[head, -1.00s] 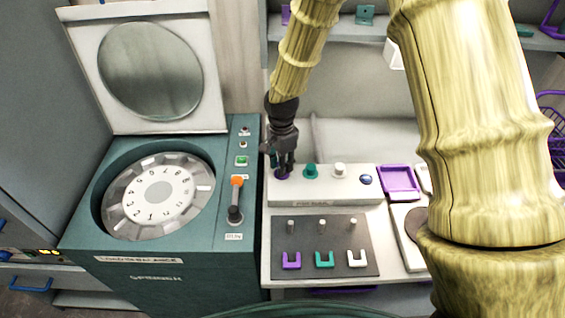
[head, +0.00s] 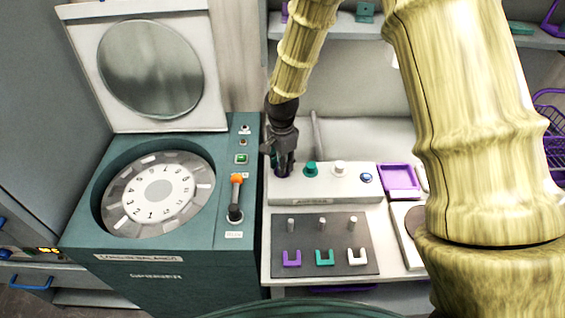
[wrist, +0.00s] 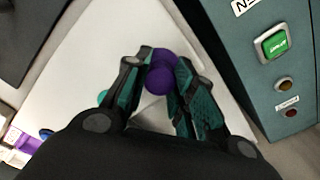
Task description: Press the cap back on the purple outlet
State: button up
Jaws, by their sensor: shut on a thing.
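My gripper (head: 283,162) points down at the left end of the white outlet block (head: 330,190), right at the purple outlet (head: 281,173). In the wrist view my gripper (wrist: 164,68) is shut on a purple cap (wrist: 160,80), held between the two teal-padded fingers. A second purple round part (wrist: 164,57) shows just beyond it, between the fingertips. The fingers hide much of the contact, so I cannot tell whether the cap is fully seated. The teal outlet (head: 311,169) and white outlet (head: 339,169) stand to the right on the same block.
A teal spinner machine (head: 150,265) with raised lid stands left, its orange-topped lever (head: 236,182) near the block. A dark mat (head: 330,232) with pegs and coloured clips lies in front. A purple tray (head: 399,178) lies to the right. A blue knob (head: 367,178) sits on the block.

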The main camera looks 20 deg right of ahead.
jog(key=o, duration=0.8)
notch_tip(320, 180, up, 12)
dwell(0.5)
dwell(0.3)
